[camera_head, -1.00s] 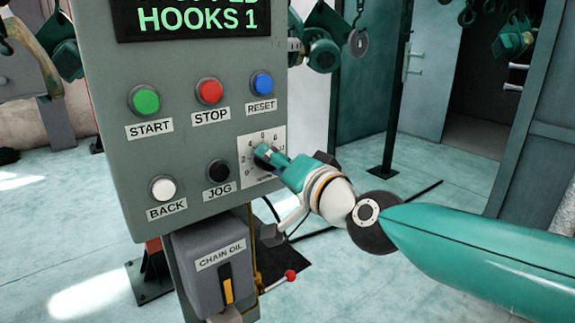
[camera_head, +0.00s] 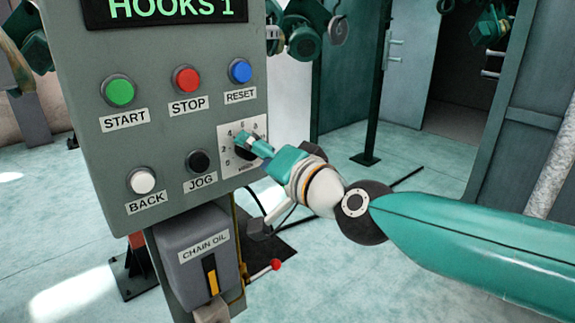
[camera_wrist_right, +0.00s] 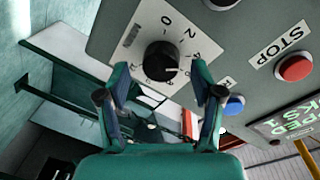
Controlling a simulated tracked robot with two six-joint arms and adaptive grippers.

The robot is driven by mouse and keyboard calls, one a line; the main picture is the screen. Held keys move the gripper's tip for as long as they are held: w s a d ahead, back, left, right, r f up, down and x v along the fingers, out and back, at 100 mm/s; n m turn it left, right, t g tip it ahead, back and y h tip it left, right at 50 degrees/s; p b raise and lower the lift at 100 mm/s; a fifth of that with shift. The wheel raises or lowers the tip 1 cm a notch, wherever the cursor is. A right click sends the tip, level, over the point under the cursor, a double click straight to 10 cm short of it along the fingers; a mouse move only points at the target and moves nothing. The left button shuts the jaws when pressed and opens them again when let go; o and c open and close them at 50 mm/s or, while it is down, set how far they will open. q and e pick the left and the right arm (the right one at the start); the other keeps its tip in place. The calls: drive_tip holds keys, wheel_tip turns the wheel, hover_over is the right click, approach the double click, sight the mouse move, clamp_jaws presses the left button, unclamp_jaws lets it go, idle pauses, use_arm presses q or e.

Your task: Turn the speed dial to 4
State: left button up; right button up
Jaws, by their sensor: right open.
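The speed dial is a round black knob (camera_wrist_right: 161,61) on a white scale plate (camera_wrist_right: 137,42) with numbers around it. In the wrist view its pale mark points to the lower right, to about 4 or a little past it; I cannot read exactly which number. In the head view the dial (camera_head: 243,154) is partly hidden by my right gripper (camera_head: 247,144). My right gripper (camera_wrist_right: 160,74) is open, its two teal fingers apart at the knob's left and right in the wrist view, with gaps beside it. My left gripper is not in view.
The grey control panel (camera_head: 165,60) carries START, STOP, RESET, BACK and JOG buttons. The red STOP button (camera_wrist_right: 294,68) and blue RESET button (camera_wrist_right: 233,105) are near the right finger in the wrist view. A chain oil box (camera_head: 197,260) with a red-knobbed lever (camera_head: 276,265) is below.

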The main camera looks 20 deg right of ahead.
drive_tip(key=v, duration=1)
drive_tip(key=shift+s, duration=0.25)
drive_tip(key=shift+d, duration=0.15)
